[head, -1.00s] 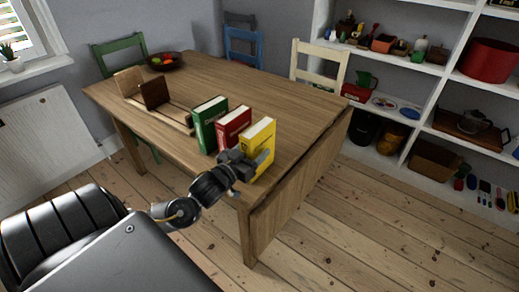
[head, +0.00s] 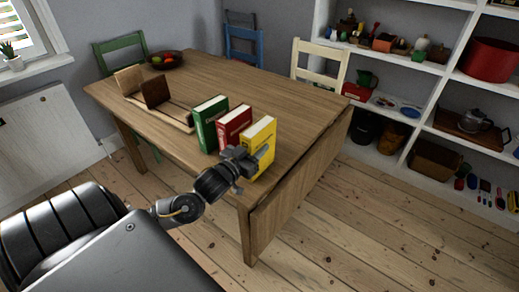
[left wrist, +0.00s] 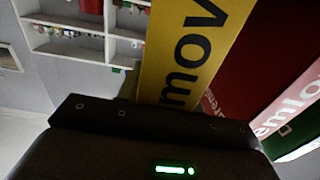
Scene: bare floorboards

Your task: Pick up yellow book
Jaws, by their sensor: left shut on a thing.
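The yellow book (head: 260,142) stands upright near the front right corner of the wooden table, the rightmost of three books. My left gripper (head: 241,160) is at its near edge, shut on it. In the left wrist view the yellow book's spine (left wrist: 182,50) with dark lettering rises from the gripper (left wrist: 160,112); the fingertips themselves are hidden there. My right gripper is in neither view.
A red book (head: 233,128) and a green book (head: 208,122) stand close to the left of the yellow one. A wooden book rack (head: 160,112) lies further left on the table (head: 240,85). A fruit bowl (head: 166,60) sits at the back. Chairs surround the table; shelves (head: 430,70) stand right.

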